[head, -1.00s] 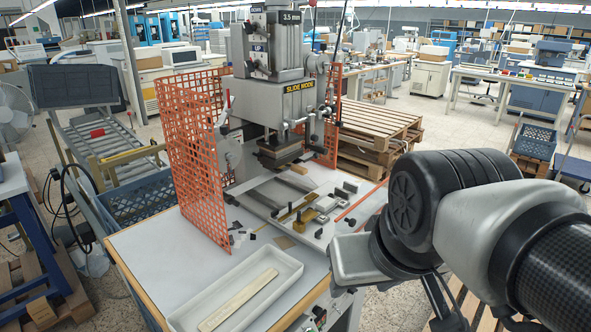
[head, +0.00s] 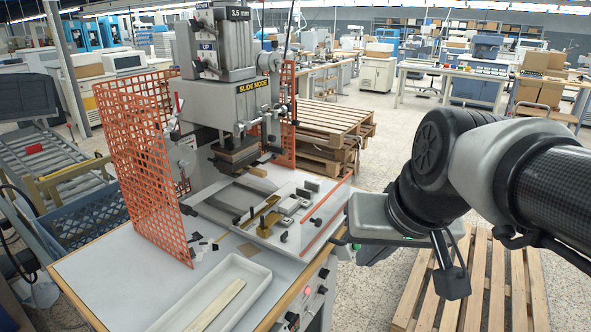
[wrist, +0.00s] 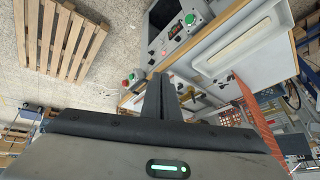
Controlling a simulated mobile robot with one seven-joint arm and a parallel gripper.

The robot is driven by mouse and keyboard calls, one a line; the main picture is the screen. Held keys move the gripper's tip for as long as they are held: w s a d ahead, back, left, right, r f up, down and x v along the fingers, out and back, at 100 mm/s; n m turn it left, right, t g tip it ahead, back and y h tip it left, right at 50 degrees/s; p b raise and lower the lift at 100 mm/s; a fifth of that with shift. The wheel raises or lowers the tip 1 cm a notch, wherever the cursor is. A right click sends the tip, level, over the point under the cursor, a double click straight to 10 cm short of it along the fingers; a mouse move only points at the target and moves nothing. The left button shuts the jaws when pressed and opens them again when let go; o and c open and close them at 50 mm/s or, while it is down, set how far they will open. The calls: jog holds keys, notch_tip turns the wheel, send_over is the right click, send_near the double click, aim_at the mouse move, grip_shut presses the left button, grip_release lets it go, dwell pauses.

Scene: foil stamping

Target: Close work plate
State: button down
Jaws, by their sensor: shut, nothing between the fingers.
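The work plate (head: 305,230) is a pale grey sliding plate in front of the stamping press (head: 212,100). It sticks out from under the press head toward the table's right front edge and carries brass and dark clamps and small knobs. My gripper (wrist: 157,97) shows in the wrist view with its two dark fingers together and nothing between them. In the head view its pale body is just right of the plate's right end; its fingertips cannot be made out there. In the wrist view the fingers hide part of the plate.
Orange mesh guards (head: 140,165) flank the press. A white tray (head: 262,283) with a pale strip lies at the table's front. A control panel with buttons (head: 307,290) is on the table's front side. Wooden pallets (head: 478,285) lie on the floor at right.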

aim_at(276, 199)
jog(key=w+d+f+m+b, duration=0.2)
jog(key=w+f, duration=0.1)
jog(key=w, duration=0.6)
jog(key=w+d+f+m+t+y+b, duration=0.1)
jog(key=w+d+f+b, duration=0.15)
jog(key=w, duration=0.55)
jog(key=w+d+f+m+b, duration=0.2)
jog(key=w+d+f, duration=0.15)
jog(key=w, duration=0.55)
jog(key=x, duration=0.9)
jog(key=shift+w+a+f, duration=0.15)
jog(key=shift+a+f, duration=0.05)
jog(key=shift+a, duration=0.2)
jog(key=w+a, duration=0.1)
jog(key=w+a+p, duration=0.1)
jog(key=a, duration=0.1)
jog(key=shift+w+a, duration=0.15)
jog(key=shift+w, duration=0.15)
jog(key=shift+a, duration=0.1)
